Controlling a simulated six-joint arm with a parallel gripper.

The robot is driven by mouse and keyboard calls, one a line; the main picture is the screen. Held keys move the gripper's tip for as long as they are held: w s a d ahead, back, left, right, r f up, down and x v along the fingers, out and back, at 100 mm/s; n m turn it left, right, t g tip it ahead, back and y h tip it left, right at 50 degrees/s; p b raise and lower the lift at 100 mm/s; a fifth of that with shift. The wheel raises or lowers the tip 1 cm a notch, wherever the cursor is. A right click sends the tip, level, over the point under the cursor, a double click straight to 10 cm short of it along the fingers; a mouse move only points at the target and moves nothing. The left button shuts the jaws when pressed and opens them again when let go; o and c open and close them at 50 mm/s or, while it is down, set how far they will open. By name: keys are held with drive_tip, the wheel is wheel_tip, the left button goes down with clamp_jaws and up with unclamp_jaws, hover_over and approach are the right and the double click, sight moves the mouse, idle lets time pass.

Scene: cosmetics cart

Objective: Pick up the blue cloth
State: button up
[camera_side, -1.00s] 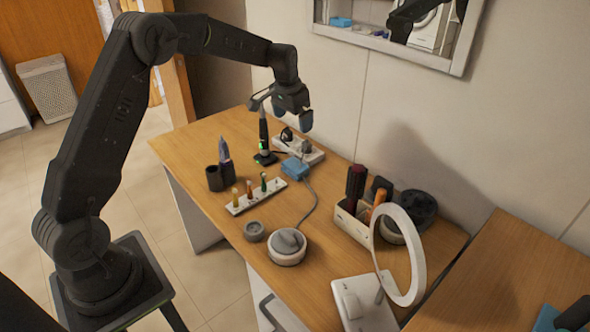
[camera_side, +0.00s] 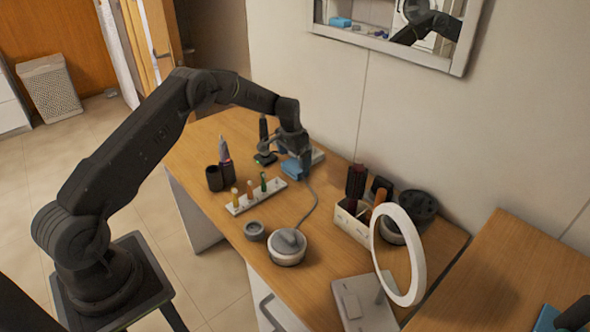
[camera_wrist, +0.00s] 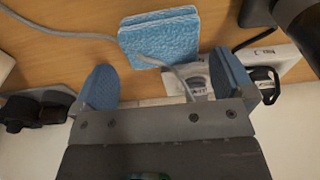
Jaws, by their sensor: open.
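The blue cloth (camera_side: 291,170) is a small folded pad lying on the wooden table near the wall.
A white power strip (camera_side: 318,155) lies close behind my gripper. A rack of small bottles (camera_side: 257,197), a dark cup (camera_side: 214,178), a round grey device (camera_side: 287,248), a brush box (camera_side: 350,226) and a ring mirror (camera_side: 415,262) stand nearer. The table's left front is clear.

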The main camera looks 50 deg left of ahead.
sight(295, 165)
drive_tip(key=f, duration=0.5)
drive_tip(key=shift+w+a, duration=0.1)
drive_tip(key=shift+w, duration=0.15)
drive_tip(key=shift+c, duration=0.2)
drive_tip(key=c, duration=0.6)
wheel_tip(295, 165, up, 10)
